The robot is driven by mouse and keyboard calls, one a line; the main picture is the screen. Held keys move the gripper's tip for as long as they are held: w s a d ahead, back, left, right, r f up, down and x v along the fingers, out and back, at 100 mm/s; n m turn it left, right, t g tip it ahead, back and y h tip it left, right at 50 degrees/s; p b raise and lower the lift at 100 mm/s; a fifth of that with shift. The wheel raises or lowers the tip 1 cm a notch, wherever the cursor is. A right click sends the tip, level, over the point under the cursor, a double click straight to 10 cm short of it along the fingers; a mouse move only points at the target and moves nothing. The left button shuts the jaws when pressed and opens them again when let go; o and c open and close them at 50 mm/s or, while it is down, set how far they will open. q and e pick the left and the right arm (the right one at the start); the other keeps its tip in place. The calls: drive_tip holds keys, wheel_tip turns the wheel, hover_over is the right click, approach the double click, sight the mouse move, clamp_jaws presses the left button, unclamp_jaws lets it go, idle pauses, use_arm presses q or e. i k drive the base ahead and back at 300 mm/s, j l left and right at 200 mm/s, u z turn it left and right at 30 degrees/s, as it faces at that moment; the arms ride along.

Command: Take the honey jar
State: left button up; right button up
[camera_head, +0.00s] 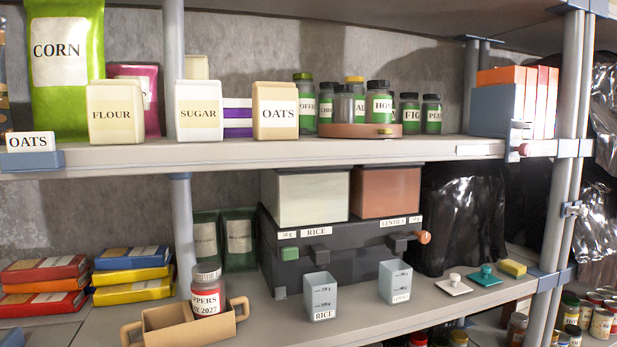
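The honey jar (380,103), whose label reads "HON" as far as I can see, has a dark lid and a green and white label. It stands upright at the front right of a round pinkish-brown turntable (350,130) on the upper shelf. A grey, unlabelled-looking jar (343,106) stands beside it on the left, and a yellow-lidded jar (355,85) is partly hidden behind them. Neither of my grippers shows in the head view.
Fig (410,114) and plum (432,114) jars stand right of the turntable. An oats canister (275,110) stands left, with more jars between. The shelf (450,148) is clear right of the plum jar up to a blue box (493,110). Grey posts (575,130) frame the shelves.

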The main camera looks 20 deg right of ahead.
sight(378, 99)
drive_tip(key=l+z, duration=0.25)
drive_tip(key=l, duration=1.25)
